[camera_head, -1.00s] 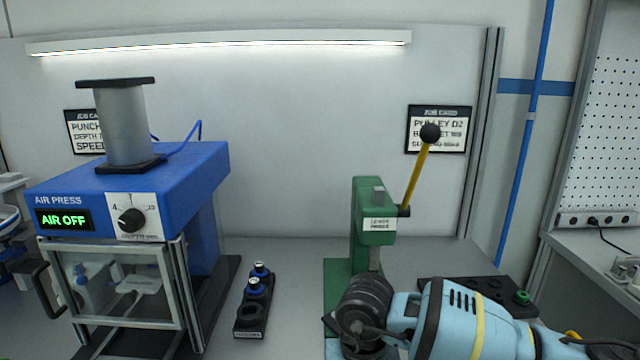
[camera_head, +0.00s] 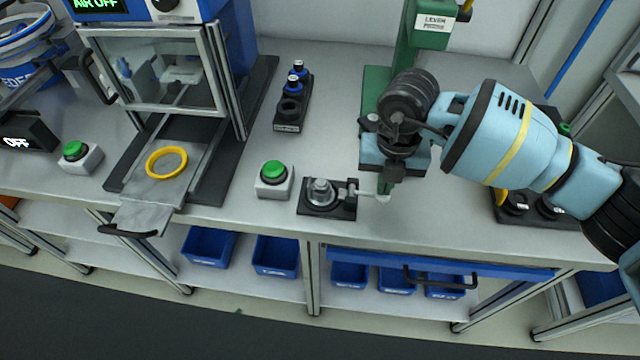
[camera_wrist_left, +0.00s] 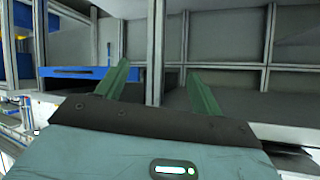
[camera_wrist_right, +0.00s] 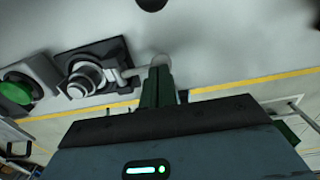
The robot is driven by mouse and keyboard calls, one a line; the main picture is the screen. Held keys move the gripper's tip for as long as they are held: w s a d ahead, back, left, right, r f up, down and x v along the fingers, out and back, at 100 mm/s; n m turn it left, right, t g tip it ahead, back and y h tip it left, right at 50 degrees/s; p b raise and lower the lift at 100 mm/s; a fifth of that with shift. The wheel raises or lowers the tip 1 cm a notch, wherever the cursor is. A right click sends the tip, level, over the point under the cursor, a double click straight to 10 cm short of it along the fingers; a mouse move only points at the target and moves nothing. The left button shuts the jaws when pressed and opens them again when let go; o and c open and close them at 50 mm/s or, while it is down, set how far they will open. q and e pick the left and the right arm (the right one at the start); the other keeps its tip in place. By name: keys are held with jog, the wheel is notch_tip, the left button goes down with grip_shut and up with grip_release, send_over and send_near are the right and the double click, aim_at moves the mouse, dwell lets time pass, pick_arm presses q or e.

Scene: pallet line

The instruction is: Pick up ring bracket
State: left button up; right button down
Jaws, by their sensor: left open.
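No part is labelled ring bracket; the likeliest one is a silver round part (camera_head: 321,191) in a dark clamp fixture (camera_head: 342,211) at the bench's front edge. It also shows in the right wrist view (camera_wrist_right: 86,78). A lever runs from the fixture to a pale round knob (camera_head: 383,198). My right gripper (camera_head: 386,186) points down at this knob, its fingers together; whether they touch it I cannot tell. In the right wrist view the fingertips (camera_wrist_right: 158,72) end just at the knob. My left gripper (camera_wrist_left: 158,80) is open and empty, seen only in its wrist view.
A green-button box (camera_head: 274,178) stands left of the fixture. Further left, a yellow ring (camera_head: 167,162) lies on the press slide (camera_head: 135,219). A green lever press (camera_head: 377,105) stands behind my right gripper. Blue bins (camera_head: 276,256) sit below the bench.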

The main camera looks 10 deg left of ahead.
pick_arm(q)
jog(key=w+d+r+m+t+h, duration=0.2)
jog(key=w+r+m+t+h, duration=0.3)
jog(key=w+r, duration=0.55)
jog(key=w+d+r+m+t+h, duration=0.1)
jog(key=w+d+r+m+t, duration=0.15)
jog(key=w+r+m, duration=0.75)
jog(key=w+d+r+m+g+h, duration=0.25)
jog(key=w+d+r+g, duration=0.5)
jog(key=w+r, duration=0.5)
jog(key=m+g+y, duration=0.3)
jog(key=g+y, duration=0.8)
jog(key=y, duration=0.2)
send_over(319, 182)
notch_tip(319, 182, down, 2)
jog(key=f, duration=0.1)
jog(key=shift+f, duration=5.8)
jog(key=shift+c, duration=0.5)
